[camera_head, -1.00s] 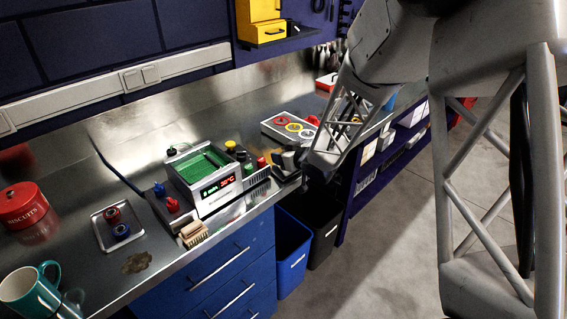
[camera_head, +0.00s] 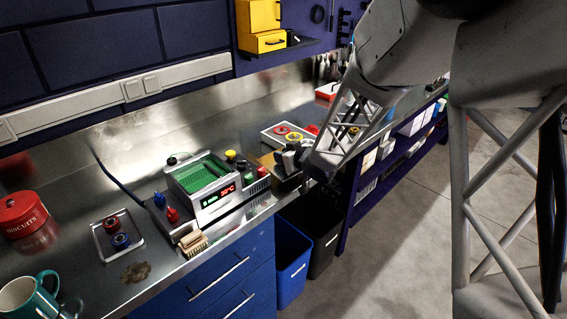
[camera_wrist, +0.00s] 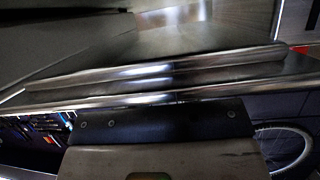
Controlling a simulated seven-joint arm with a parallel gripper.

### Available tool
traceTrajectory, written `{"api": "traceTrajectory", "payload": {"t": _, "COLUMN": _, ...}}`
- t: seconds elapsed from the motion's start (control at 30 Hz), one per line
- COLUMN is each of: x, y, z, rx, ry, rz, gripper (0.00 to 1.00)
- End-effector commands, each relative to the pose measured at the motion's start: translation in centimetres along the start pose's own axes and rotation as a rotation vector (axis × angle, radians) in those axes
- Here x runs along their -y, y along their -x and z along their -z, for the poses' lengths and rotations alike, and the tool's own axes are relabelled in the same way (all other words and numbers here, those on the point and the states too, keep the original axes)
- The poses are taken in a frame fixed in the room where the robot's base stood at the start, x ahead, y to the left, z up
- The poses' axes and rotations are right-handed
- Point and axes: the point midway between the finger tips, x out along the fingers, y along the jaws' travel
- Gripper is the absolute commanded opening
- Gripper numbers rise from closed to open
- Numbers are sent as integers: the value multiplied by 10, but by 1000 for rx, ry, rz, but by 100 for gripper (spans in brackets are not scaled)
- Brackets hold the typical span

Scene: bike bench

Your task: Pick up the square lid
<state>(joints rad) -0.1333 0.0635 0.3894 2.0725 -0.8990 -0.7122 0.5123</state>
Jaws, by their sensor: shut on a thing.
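My gripper (camera_head: 292,160) is over the bench just right of the green-topped machine (camera_head: 205,180). It is shut on the square lid, a flat steel piece with a rounded, shiny rim. The lid's rim (camera_wrist: 160,76) runs across the wrist view close in front of my gripper's dark mount. The fingertips are hidden there. In the head view the lid is small and mostly hidden by my gripper, so I cannot tell its exact tilt or its gap from the bench.
A white tray with coloured rings (camera_head: 290,134) lies behind my gripper. Coloured knobs and bottles (camera_head: 244,166) stand close on its left. A blue bin (camera_head: 294,265) and a dark bin (camera_head: 325,243) stand below the bench edge. Open floor lies to the right.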

Motion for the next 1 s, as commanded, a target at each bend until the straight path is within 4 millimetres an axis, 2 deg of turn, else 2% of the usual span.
{"api": "traceTrajectory", "payload": {"t": 0.2, "x": 0, "y": 13, "z": 32, "rx": -2, "ry": 3, "rz": 0, "gripper": 0}}
{"api": "traceTrajectory", "payload": {"t": 0.4, "x": 0, "y": 22, "z": 53, "rx": -2, "ry": 2, "rz": 0, "gripper": 0}}
{"api": "traceTrajectory", "payload": {"t": 0.6, "x": 0, "y": 25, "z": 60, "rx": 0, "ry": 2, "rz": 0, "gripper": 0}}
{"api": "traceTrajectory", "payload": {"t": 1.0, "x": 0, "y": 25, "z": 60, "rx": 0, "ry": 1, "rz": 0, "gripper": 0}}
